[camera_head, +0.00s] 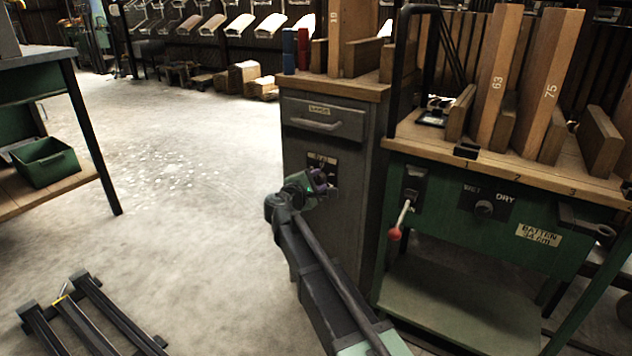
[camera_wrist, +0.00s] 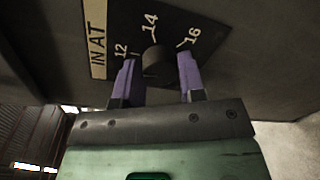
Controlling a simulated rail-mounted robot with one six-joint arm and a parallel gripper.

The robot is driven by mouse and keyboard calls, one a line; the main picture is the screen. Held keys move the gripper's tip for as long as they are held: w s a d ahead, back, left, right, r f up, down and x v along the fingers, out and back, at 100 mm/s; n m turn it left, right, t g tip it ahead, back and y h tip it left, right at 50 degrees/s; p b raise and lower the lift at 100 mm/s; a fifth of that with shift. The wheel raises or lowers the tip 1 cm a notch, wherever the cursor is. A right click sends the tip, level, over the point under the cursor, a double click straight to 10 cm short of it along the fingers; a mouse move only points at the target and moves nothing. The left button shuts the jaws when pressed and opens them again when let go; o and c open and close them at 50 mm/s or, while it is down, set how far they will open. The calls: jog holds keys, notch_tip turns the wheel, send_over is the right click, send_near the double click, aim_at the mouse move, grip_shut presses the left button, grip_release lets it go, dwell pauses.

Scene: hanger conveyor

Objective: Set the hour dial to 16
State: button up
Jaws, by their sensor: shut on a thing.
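The hour dial's dark round knob (camera_wrist: 155,62) sits on a black plate (camera_wrist: 165,22) marked 12, 14 and 16 in the wrist view, with a pale "IN AT" label (camera_wrist: 97,45) beside it. The plate (camera_head: 322,160) also shows on the front of the grey cabinet in the head view. My gripper (camera_wrist: 158,78) has its two purple fingers on either side of the knob and is shut on it. My gripper (camera_head: 319,181) partly hides the dial in the head view. I cannot tell which number the knob points at.
The grey cabinet (camera_head: 345,205) has a drawer (camera_head: 322,118) above the dial. To its right, a green bench (camera_head: 480,185) carries a red-tipped lever (camera_head: 395,233), a WET/DRY knob (camera_head: 484,208) and upright wooden boards (camera_head: 495,80). Open floor (camera_head: 180,200) lies to the left.

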jog(key=m, duration=0.7)
jog(key=shift+s+d+f+t, duration=0.1)
jog(key=shift+t, duration=0.2)
jog(key=m+b, duration=0.1)
jog(key=m, duration=0.5)
jog(key=m+t+b, duration=0.1)
jog(key=m, duration=0.6)
jog(key=shift+f, duration=0.1)
jog(key=m, duration=0.7)
jog(key=shift+h, duration=0.3)
jog(key=shift+m, duration=0.3)
jog(key=o, duration=0.9)
jog(key=shift+o, duration=0.2)
jog(key=b+v, duration=0.1)
jog(key=v, duration=0.9)
jog(key=shift+s+a, duration=0.25)
jog(key=shift+a, duration=0.05)
